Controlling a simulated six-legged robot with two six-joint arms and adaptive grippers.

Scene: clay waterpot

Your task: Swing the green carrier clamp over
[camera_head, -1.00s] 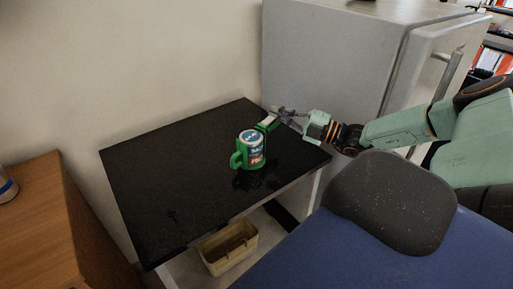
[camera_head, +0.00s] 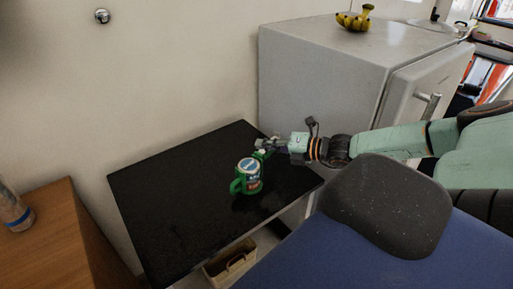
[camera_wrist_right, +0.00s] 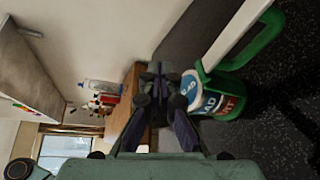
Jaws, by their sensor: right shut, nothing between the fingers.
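A green carrier (camera_head: 236,187) with a side handle holds a blue, white and red labelled can (camera_head: 249,172) upright on the black table. Its green clamp arm (camera_head: 261,154) sticks out from the top toward the back right. My left gripper is out of view.
The black table (camera_head: 180,200) is mostly clear. A grey fridge (camera_head: 320,80) with bananas (camera_head: 354,20) on top stands behind it at right. A wooden cabinet (camera_head: 50,235) is at left. A basket (camera_head: 230,266) sits below the table. A dark chair back (camera_head: 385,205) is in front.

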